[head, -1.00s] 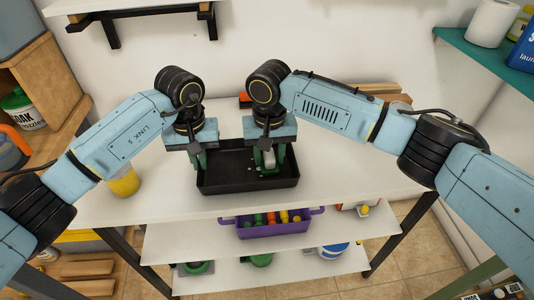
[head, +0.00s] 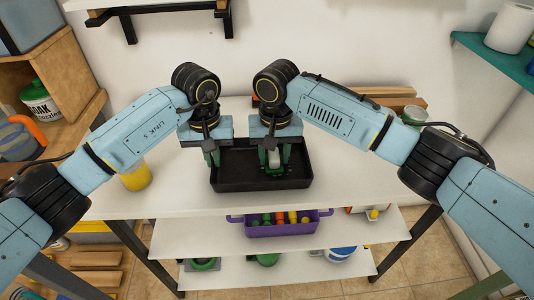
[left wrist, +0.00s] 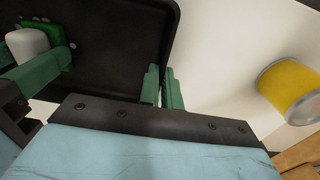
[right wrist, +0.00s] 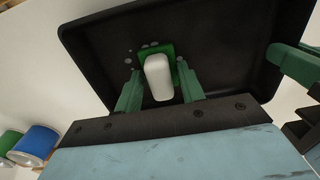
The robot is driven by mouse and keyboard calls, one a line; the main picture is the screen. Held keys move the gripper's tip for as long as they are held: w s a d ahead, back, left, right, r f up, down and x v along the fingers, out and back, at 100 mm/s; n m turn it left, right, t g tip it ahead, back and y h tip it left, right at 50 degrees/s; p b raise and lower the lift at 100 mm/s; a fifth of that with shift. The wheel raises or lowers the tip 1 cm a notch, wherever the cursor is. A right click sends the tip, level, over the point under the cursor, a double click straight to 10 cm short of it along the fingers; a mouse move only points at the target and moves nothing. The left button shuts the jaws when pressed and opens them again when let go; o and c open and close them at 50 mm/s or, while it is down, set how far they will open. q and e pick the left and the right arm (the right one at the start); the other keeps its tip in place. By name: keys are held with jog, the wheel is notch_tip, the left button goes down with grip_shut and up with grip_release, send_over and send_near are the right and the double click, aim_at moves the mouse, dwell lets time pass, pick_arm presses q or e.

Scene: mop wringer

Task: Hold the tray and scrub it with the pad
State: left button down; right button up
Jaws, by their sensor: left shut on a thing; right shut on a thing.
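The black tray (head: 262,184) lies on the white table top. My left gripper (head: 212,162) is shut on the tray's left wall; in the left wrist view its green fingers (left wrist: 164,88) stand on both sides of the rim. The scrub pad has a white grip and a green underside; it shows in the right wrist view (right wrist: 158,78) and the left wrist view (left wrist: 28,44). My right gripper (head: 274,160) is shut on the pad's white grip, inside the tray. The pad is down at the tray floor, with several pale spots beside it.
A yellow container (head: 136,176) stands left of the tray on the table (head: 180,200). Wooden planks (head: 375,95) and a jar (head: 413,116) are at the back right. A purple basket (head: 282,229) sits on the shelf below. The table in front of the tray is clear.

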pick_arm(q)
jog(key=shift+w+a, duration=0.1)
jog(key=shift+a, duration=0.15)
pick_arm(e)
jog(key=shift+d, duration=0.95)
pick_arm(q)
jog(key=shift+f, duration=0.1)
pick_arm(e)
jog(key=shift+w+a+r, duration=0.1)
jog(key=shift+a+r, duration=0.1)
jog(key=shift+a, duration=1.7)
notch_tip(320, 180, up, 7)
pick_arm(q)
jog(key=c, duration=1.5)
grip_release()
